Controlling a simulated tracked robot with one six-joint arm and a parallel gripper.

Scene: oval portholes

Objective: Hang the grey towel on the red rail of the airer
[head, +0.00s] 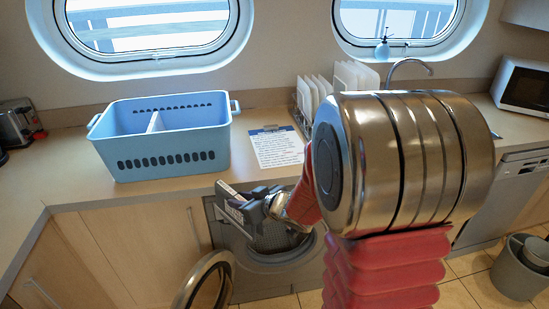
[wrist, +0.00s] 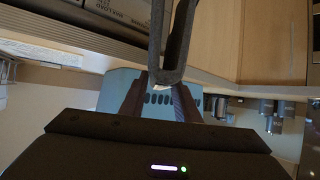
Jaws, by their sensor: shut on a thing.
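My gripper (head: 240,205) is low in front of the counter edge, before the washing machine, in the head view. In the wrist view its two fingers (wrist: 159,98) are shut on the grey towel (wrist: 175,72). The towel shows there as a dark folded strip, bent in a narrow U at the fingers, with two layers running away from them. In the head view I cannot clearly tell the towel from the grey gripper and machine behind it. I cannot make out the airer or its red rail in either view.
A blue basket (head: 176,166) with a white divider stands on the counter (head: 60,172), beside a clipboard (head: 277,148). White plates (head: 352,77) stand in a rack farther right. The washing machine (head: 270,266) has its round door (head: 206,283) open below. A grey bin (head: 521,270) stands right.

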